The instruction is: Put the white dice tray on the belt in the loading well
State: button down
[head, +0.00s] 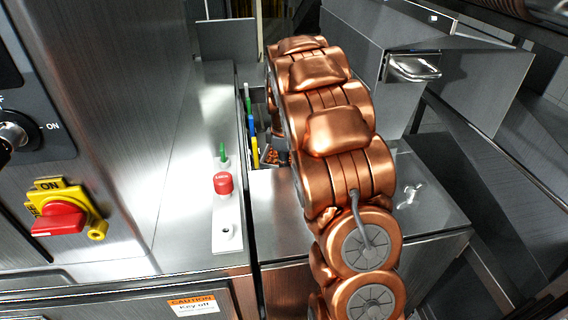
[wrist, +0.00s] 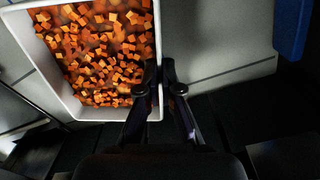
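The white dice tray (wrist: 157,40) fills the upper left of the wrist view and is full of orange cubes. My gripper (wrist: 160,72) is at its right wall, with one dark finger on each side of the rim, closed on it. In the head view a small part of the tray's orange contents (head: 270,156) shows in the gap left of my copper arm. The arm hides most of the tray and the loading well there. Whether the tray rests on the grey surface beneath it or hangs just above it, I cannot tell.
In the head view green, blue and yellow strips (head: 252,125) stand at the well's left side. A steel ledge with a red button (head: 223,184) lies left of it. A steel box top (head: 425,195) is right of my arm. A blue part (wrist: 292,25) is at the wrist view's upper right.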

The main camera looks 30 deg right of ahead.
jog(key=shift+f, duration=0.1)
jog(key=c, duration=1.3)
grip_release()
notch_tip(320, 180, up, 12)
jog(key=shift+a+r+b, duration=0.1)
jog(key=shift+r+b, duration=0.1)
jog(key=shift+b, duration=0.3)
